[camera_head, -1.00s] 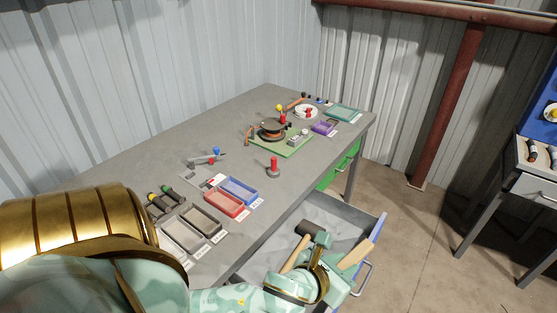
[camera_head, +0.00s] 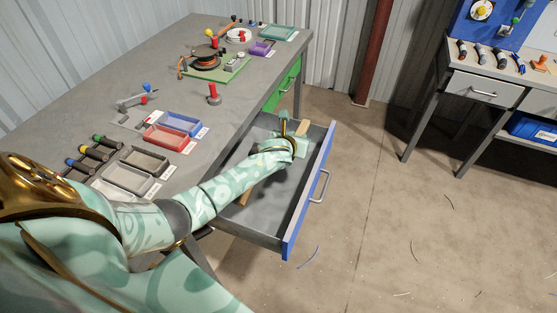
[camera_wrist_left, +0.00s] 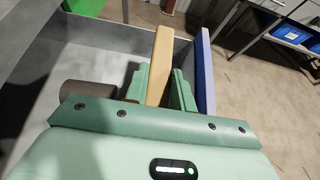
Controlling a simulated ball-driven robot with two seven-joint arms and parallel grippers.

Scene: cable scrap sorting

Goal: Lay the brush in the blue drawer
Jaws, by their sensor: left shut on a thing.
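The blue drawer (camera_head: 307,200) is pulled out from the table, with a grey inside and a blue front. My left gripper (camera_head: 297,142) is over the drawer's far part and is shut on the brush (camera_head: 303,128), whose pale wooden part sticks up past the fingers. In the left wrist view the brush (camera_wrist_left: 160,65) stands between the green fingers, beside the blue drawer front (camera_wrist_left: 204,75). The brush's lower part is hidden, and I cannot tell whether it touches the drawer floor. My right gripper is not in view.
A mallet's dark head (camera_wrist_left: 88,93) lies in the drawer left of the gripper; its wooden handle (camera_head: 246,194) shows under my arm. The tabletop holds red (camera_head: 167,138) and blue (camera_head: 183,123) trays. A green drawer (camera_head: 285,85) sits beyond. The drawer's near part is mostly clear.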

